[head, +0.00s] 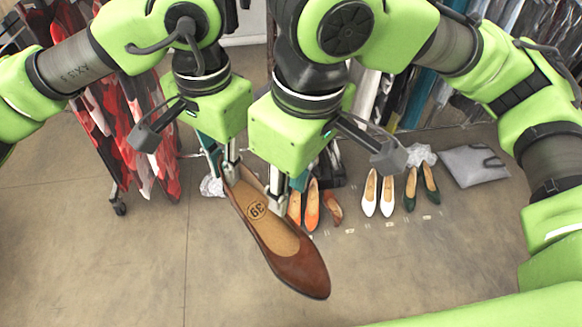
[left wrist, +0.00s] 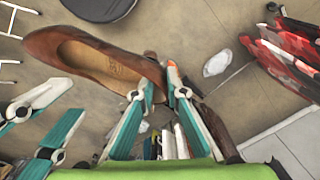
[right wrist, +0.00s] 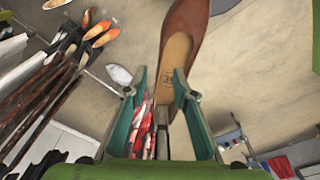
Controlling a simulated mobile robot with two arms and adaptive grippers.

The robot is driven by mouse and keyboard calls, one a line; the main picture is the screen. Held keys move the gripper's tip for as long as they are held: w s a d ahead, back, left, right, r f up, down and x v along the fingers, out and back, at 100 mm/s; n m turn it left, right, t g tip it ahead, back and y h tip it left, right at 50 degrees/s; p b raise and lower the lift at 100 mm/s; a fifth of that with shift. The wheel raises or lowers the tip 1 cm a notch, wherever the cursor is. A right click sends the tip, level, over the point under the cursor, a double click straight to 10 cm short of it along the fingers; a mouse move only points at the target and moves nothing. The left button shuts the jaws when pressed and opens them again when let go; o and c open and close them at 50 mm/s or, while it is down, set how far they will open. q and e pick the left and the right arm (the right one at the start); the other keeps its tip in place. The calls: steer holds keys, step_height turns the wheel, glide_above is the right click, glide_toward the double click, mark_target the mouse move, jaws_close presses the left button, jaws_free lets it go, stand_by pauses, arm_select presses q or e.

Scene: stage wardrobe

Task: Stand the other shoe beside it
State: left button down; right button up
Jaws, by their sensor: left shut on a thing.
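A large brown flat shoe (head: 290,255) marked 39 hangs in the air, toe pointing down and right in the head view. My left gripper (head: 231,172) is shut on its heel end; the shoe also shows in the left wrist view (left wrist: 90,55). My right gripper (head: 275,200) is at the shoe's side near the heel. In the right wrist view its fingers (right wrist: 161,80) stand apart with the shoe's heel end (right wrist: 180,45) between and beyond them.
An orange pair (head: 312,208), a white pair (head: 370,193) and a dark green pair (head: 430,185) stand in a row with small floor tags. A grey bag (head: 475,166) lies right. A rack of red garments (head: 120,130) stands left. The front floor is clear.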

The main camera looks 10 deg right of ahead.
mark_target(282, 221)
steer(key=f, duration=0.7)
steer(key=shift+w+a+f, duration=0.2)
steer(key=shift+w+a, duration=0.1)
steer(key=shift+c, duration=0.4)
jaws_close()
arm_select(q)
steer(key=c, duration=2)
jaws_free()
steer(key=shift+o, duration=0.2)
steer(key=shift+d, duration=0.1)
arm_select(e)
steer(key=shift+a+r, duration=0.1)
